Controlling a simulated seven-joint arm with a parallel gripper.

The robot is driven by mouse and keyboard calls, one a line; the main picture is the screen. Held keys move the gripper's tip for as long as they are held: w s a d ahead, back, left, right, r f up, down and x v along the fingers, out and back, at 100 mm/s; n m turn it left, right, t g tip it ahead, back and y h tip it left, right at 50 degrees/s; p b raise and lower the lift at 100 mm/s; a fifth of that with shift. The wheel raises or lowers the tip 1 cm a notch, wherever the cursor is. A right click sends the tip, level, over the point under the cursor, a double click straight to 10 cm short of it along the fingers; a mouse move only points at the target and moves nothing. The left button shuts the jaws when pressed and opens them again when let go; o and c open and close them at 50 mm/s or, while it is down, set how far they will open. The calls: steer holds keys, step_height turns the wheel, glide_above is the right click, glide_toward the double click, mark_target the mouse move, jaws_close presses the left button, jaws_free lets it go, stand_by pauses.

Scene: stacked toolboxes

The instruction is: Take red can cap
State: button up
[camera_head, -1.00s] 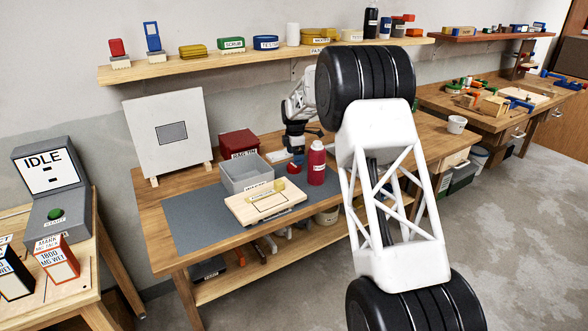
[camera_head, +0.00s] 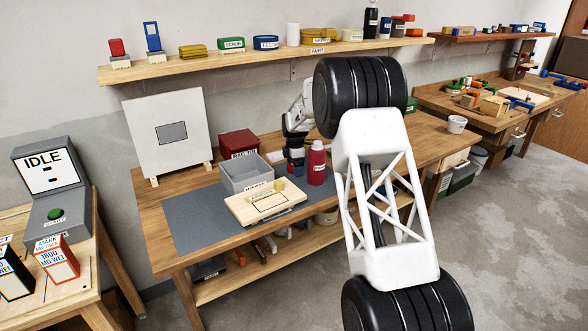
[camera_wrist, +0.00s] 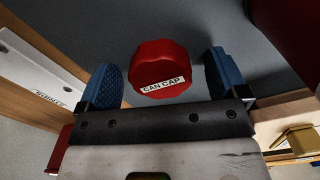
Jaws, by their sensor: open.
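The red can cap (camera_wrist: 160,70), a knobbed red piece with a white "CAN CAP" label, lies on the grey mat (camera_wrist: 215,20) in the wrist view. My gripper (camera_wrist: 162,80) is open, with one blue finger pad on each side of the cap and a visible gap on both sides. In the head view my gripper (camera_head: 295,165) is low over the workbench, between the grey bin and the red bottle (camera_head: 316,163). The cap is hidden behind the gripper there.
The grey open bin (camera_head: 246,177) stands left of my gripper, with the red tin (camera_head: 238,143) behind it. A pale board (camera_head: 240,208) with a yellow piece lies in front. The red bottle stands close on the right. The mat's left part is clear.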

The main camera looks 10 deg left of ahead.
steer(key=c, duration=1)
steer(key=shift+r, duration=5)
